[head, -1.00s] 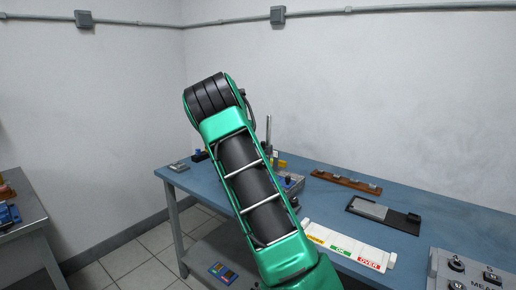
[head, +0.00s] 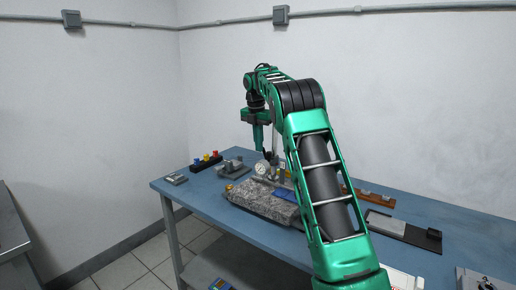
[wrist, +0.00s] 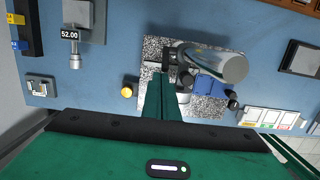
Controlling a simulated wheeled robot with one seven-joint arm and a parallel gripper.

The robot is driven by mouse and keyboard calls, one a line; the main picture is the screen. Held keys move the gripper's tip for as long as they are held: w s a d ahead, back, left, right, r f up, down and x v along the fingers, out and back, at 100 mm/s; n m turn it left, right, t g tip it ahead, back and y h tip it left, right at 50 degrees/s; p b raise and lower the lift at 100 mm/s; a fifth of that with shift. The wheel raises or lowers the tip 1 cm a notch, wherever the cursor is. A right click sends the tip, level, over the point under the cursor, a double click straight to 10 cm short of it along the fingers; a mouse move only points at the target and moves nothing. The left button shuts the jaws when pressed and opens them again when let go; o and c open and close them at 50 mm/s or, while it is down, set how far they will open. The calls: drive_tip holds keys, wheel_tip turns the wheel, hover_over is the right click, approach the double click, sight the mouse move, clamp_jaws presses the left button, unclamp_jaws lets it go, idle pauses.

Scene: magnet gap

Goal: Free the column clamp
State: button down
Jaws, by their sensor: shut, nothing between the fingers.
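A metal column stands over the granite plate (head: 262,198); in the wrist view its shiny round end (wrist: 235,68) looms close to the camera. Dark fittings (wrist: 184,60) sit beside the column; which one is the column clamp I cannot tell. A blue block (wrist: 208,86) lies under the column on the speckled plate. A dial gauge (head: 262,168) shows in the head view. My gripper (head: 266,155) points down above the plate, shut and empty. In the wrist view its fingertips (wrist: 163,76) are just left of the dark fittings; whether they touch is unclear. My arm hides part of the stand.
A yellow knob (wrist: 127,92) is near the plate's left edge. A labelled white strip (wrist: 270,118) and a dark tray (head: 402,230) lie right. Blue bench (wrist: 105,75) shows between.

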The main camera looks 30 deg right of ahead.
drive_tip(key=shift+w+d+r, duration=0.1)
drive_tip(key=shift+d+r, duration=0.2)
drive_tip(key=shift+r, duration=0.2)
drive_tip(key=shift+d+r, duration=0.25)
drive_tip(key=shift+r, duration=0.25)
drive_tip(key=shift+r, duration=0.15)
wheel_tip(320, 180, up, 11)
drive_tip(key=a, duration=0.1)
drive_tip(key=shift+f, duration=0.2)
idle(0.5)
drive_tip(key=shift+a, duration=0.1)
idle(0.4)
